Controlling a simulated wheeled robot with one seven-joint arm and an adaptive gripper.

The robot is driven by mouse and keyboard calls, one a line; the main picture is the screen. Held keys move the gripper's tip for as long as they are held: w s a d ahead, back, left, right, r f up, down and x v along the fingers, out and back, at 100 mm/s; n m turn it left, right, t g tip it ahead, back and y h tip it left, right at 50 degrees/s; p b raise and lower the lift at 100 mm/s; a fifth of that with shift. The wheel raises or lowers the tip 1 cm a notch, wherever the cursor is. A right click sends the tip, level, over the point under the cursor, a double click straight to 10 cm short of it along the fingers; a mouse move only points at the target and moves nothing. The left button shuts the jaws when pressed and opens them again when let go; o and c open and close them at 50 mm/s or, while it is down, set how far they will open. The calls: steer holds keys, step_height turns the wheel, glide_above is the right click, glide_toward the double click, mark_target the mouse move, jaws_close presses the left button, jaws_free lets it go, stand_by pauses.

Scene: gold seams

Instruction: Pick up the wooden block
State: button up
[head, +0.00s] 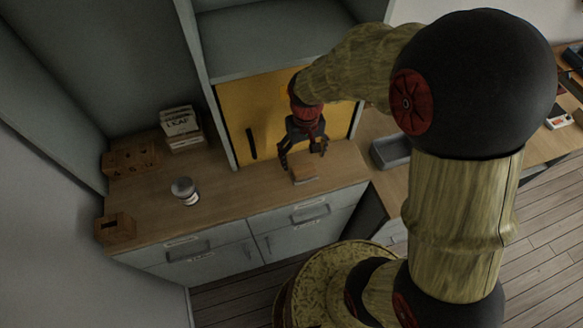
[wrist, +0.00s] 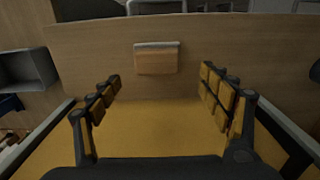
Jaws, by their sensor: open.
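The wooden block (head: 304,173) is a small light-brown box lying on the wooden counter, near its front edge below the yellow cabinet door. In the wrist view the wooden block (wrist: 157,59) lies ahead of the fingers, roughly centred between them, with a pale strip along its upper edge. My gripper (head: 303,158) is above and close behind the block in the head view. It is open and empty. In the wrist view the two fingers of my gripper (wrist: 160,84) stand wide apart, and the block lies beyond their tips.
A yellow door (head: 262,105) stands behind my gripper. A grey tray (head: 391,152) is to the right. Counter between jar and block is clear.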

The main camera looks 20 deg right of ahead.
mark_target(304, 169)
steer(key=shift+s+d+f, duration=0.15)
steer(key=shift+d+f, duration=0.05)
steer(key=shift+f, duration=0.8)
steer(key=shift+a+f+b, duration=0.1)
steer(key=shift+f+b, duration=0.2)
steer(key=shift+f, duration=0.3)
step_height(304, 169, down, 4)
steer(key=shift+f+b, duration=0.25)
steer(key=shift+b, duration=0.25)
steer(key=c, duration=1.1)
steer(key=shift+c, duration=0.7)
